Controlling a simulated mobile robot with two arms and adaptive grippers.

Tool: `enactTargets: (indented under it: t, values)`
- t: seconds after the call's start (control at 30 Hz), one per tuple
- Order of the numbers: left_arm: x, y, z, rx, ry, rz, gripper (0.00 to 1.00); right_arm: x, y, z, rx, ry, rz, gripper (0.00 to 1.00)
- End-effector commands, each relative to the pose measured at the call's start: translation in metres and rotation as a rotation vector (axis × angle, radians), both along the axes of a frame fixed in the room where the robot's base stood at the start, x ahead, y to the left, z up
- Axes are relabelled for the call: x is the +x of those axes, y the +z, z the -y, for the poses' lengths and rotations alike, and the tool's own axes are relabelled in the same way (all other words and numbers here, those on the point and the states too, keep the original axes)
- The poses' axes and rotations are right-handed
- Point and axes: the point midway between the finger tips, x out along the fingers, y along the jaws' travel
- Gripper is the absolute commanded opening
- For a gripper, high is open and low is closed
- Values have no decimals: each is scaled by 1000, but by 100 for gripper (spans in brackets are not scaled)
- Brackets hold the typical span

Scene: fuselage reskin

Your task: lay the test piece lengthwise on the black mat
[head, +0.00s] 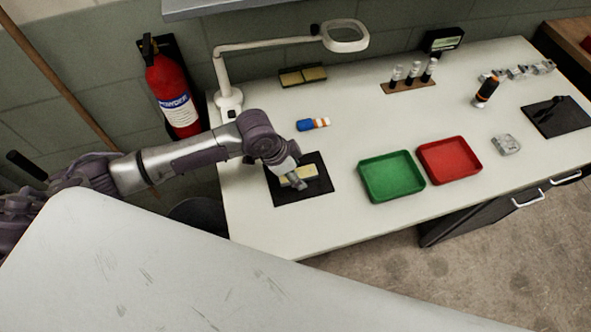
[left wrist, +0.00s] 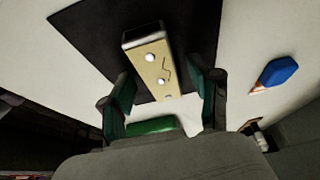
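The test piece (head: 299,174) is a pale yellow block with two white dots and a dark crack-like line on its face. It appears to lie on the black mat (head: 284,195) at the left of the bench, its long side roughly left to right in the head view. My left gripper (head: 298,183) is over it and hides part of it. In the left wrist view the piece (left wrist: 152,66) lies ahead of and between my open fingers (left wrist: 163,98), with gaps at both sides. The mat (left wrist: 95,40) shows beneath it. My right gripper is not in view.
A blue, white and orange object (head: 312,124) lies behind the mat. A green tray (head: 391,198) and a red tray (head: 449,181) stand to its right. A magnifier lamp (head: 229,101) stands at the back left. Another black mat (head: 574,120) holds a dark tool.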

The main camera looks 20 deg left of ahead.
Motion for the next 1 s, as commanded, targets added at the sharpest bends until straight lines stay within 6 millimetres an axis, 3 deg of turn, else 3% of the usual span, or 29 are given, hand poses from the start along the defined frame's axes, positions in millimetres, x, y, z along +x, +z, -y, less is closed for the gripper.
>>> enactTargets:
  t: [0.27, 0.7, 1.0]
  values:
    - [0, 6, -1, 0, 0, 1, 62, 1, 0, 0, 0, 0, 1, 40]
    - [-18, 85, -28, 0, 0, 4, 62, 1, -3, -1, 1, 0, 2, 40]
    - [-25, 113, -37, 0, 0, 0, 62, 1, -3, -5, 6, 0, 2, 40]
